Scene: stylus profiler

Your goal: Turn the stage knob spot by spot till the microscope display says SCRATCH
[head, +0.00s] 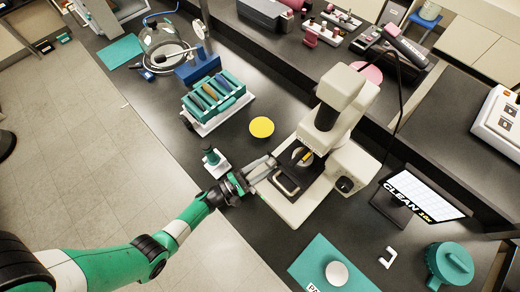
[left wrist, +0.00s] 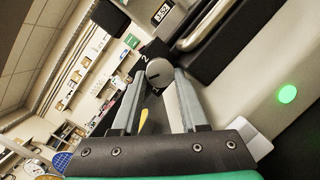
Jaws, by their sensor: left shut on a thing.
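The white microscope (head: 345,88) stands on the black bench, with a dark stage (head: 309,190) under its head. The microscope display (head: 425,195) to its right reads CLEAN, with smaller yellow text after it. My left gripper (head: 268,167) reaches the left side of the microscope base. In the left wrist view its two fingers are shut on the round grey stage knob (left wrist: 159,72), which has a dark pointer mark. A digit 2 shows beside the knob. The knob is hard to make out in the head view. My right gripper is not in view.
A green-handled tool (head: 213,158) stands close to my left wrist. A yellow disc (head: 262,127) and a teal rack (head: 215,98) lie farther back. A teal mat (head: 312,262) with a white disc (head: 337,273) and a teal pot (head: 450,263) are in front.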

